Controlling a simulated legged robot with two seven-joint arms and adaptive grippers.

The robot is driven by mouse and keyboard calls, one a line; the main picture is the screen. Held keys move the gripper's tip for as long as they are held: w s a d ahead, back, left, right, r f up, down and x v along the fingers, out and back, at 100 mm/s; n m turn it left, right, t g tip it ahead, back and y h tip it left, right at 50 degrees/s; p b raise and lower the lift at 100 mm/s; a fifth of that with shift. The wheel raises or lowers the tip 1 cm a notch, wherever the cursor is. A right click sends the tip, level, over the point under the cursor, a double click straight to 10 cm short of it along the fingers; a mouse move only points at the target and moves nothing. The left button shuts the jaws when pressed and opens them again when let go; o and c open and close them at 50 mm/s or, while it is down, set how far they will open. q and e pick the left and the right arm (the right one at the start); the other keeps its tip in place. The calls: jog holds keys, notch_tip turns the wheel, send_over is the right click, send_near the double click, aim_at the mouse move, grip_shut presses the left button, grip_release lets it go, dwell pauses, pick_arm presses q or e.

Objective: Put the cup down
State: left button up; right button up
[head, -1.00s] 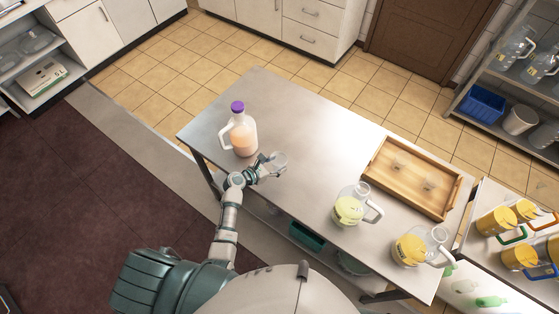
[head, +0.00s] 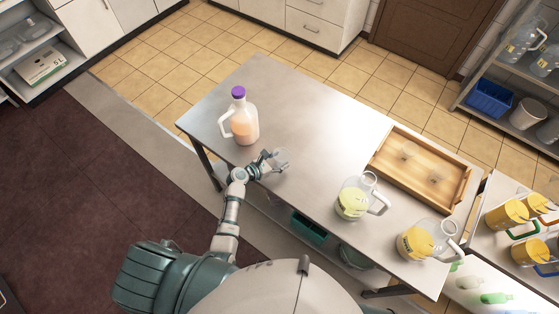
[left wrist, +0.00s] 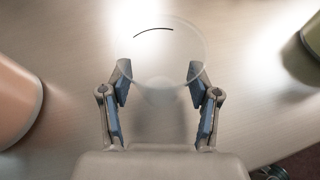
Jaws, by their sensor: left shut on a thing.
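A clear, see-through cup (head: 283,158) is over the near left part of the metal table. My left gripper (head: 272,163) is shut on it from the side. In the left wrist view the cup (left wrist: 168,55) sits between the two blue-padded fingertips of the left gripper (left wrist: 159,82), its round rim showing faintly against the grey tabletop. The cup looks upright, and I cannot tell whether its base touches the table (head: 305,115). My right gripper is not in view.
A purple-capped jug (head: 242,122) with orange liquid stands just left of the cup. Two jugs with yellow contents (head: 352,202) (head: 418,242) stand to the right. A wooden tray (head: 464,200) holding clear cups lies behind them. The table middle is clear.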

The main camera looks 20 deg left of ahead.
pick_arm(q)
jog(key=shift+f, duration=0.15)
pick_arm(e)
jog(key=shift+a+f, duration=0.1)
pick_arm(q)
jog(key=shift+d+f, duration=0.15)
jog(key=shift+d, duration=0.05)
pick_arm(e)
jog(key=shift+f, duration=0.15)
pick_arm(q)
jog(key=o, duration=0.9)
jog(key=shift+d, duration=0.1)
jog(key=shift+c, duration=0.2)
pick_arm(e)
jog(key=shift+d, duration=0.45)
pick_arm(q)
jog(key=shift+s+a, duration=0.1)
jog(key=shift+a, duration=0.1)
jog(key=shift+s+a, duration=0.2)
jog(key=shift+s, duration=0.05)
jog(key=v, duration=1.1)
jog(key=shift+r, duration=0.2)
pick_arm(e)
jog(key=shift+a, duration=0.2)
